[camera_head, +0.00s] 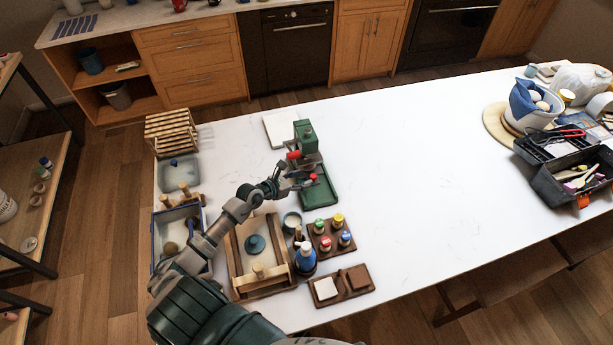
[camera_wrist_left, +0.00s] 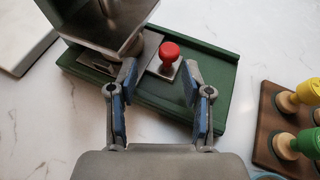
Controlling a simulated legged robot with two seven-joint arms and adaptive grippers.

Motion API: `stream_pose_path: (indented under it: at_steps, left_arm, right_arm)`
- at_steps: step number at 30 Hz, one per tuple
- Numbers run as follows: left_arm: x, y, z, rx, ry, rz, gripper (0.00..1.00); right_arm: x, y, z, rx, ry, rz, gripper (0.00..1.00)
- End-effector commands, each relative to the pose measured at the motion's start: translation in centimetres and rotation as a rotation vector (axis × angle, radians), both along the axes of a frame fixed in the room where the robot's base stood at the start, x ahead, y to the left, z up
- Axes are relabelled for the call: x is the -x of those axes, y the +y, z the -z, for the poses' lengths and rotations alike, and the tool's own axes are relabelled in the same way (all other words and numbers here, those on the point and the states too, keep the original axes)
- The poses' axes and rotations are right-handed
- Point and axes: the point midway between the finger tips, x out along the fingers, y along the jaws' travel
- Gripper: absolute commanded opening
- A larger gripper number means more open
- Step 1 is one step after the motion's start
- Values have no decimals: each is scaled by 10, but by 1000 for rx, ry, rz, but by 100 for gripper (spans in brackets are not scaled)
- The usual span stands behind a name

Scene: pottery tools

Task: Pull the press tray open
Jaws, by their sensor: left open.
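The green press (camera_head: 304,138) stands on the white table near its left part. Its green tray (camera_head: 320,194) extends toward the front of the press, and the tray also shows in the left wrist view (camera_wrist_left: 225,75). A red knob (camera_wrist_left: 169,53) stands on a metal plate at the tray; it shows small in the head view (camera_head: 313,177). My left gripper (camera_head: 292,181) is over the tray. In the wrist view its two blue-padded fingers (camera_wrist_left: 158,95) are apart, with the red knob ahead between them and not touched. My right gripper is not in view.
A wooden stand with coloured-top stamps (camera_head: 333,233) is in front of the tray. A wooden box (camera_head: 240,270) and a blue bottle (camera_head: 305,257) are nearby. A white slab (camera_head: 276,130) lies beside the press. The table's middle (camera_head: 430,170) is clear.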

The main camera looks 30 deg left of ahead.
Motion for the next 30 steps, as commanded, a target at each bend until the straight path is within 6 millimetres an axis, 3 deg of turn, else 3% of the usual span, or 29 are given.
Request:
stream_pose_path:
  at_steps: [6, 17, 23, 30]
  left_arm:
    - [-24, -11, 9, -2, -2, 1, 50]
    - [-28, -8, 13, 2, -2, 1, 50]
    - [-28, -8, 13, 1, -1, 0, 0]
    - [-28, -7, 13, -1, 1, -3, 0]
  right_arm:
    - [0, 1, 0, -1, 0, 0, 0]
    - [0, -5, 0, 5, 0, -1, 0]
    - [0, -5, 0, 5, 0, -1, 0]
    - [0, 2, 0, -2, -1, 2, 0]
